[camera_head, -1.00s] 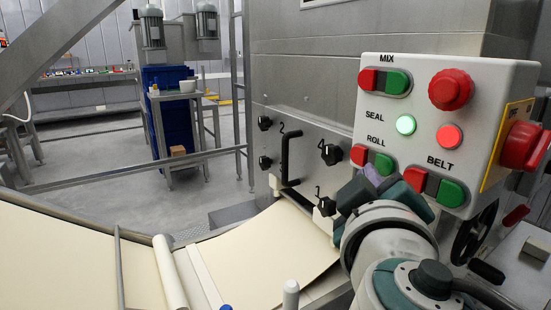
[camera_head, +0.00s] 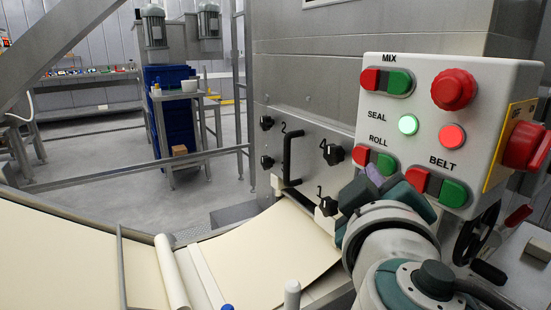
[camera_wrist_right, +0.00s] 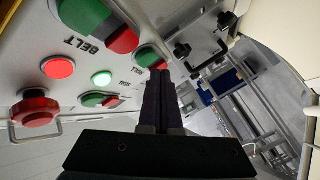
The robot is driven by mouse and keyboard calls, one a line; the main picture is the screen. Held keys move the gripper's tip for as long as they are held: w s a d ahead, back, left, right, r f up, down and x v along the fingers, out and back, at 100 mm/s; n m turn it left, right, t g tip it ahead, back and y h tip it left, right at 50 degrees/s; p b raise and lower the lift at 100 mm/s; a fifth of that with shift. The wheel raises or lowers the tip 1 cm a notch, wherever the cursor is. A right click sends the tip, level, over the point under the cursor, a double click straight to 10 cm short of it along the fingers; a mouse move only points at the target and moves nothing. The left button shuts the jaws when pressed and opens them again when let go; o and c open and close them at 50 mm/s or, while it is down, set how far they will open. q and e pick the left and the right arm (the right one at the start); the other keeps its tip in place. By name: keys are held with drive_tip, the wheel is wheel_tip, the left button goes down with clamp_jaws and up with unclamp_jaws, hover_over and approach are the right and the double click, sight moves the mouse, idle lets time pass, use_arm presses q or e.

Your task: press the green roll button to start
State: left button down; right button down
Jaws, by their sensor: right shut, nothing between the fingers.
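The green roll button (camera_head: 386,164) sits beside a red one under the ROLL label on the white control panel (camera_head: 425,115). It also shows in the right wrist view (camera_wrist_right: 146,54), close to the fingertips. My right gripper (camera_head: 370,174) is shut and empty, just below the roll button pair in the head view. In the wrist view its two dark fingers (camera_wrist_right: 160,72) lie together and point at the panel beside that button, partly overlapping the pair. I cannot tell whether the tips touch the panel. My left gripper is not in view.
The panel also carries MIX buttons (camera_head: 387,82), BELT buttons (camera_head: 436,187), a red mushroom button (camera_head: 453,89) and lit green and red lamps. A red switch (camera_head: 525,148) juts from its right side. Black knobs and a handle (camera_head: 287,160) stand out left of my gripper. Dough sheets (camera_head: 267,252) lie below.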

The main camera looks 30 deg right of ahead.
drive_tip(key=shift+d, duration=0.15)
idle(0.7)
drive_tip(key=shift+d, duration=0.25)
drive_tip(key=shift+d, duration=0.15)
idle(0.3)
drive_tip(key=shift+d, duration=0.3)
idle(0.6)
drive_tip(key=shift+a, duration=0.85)
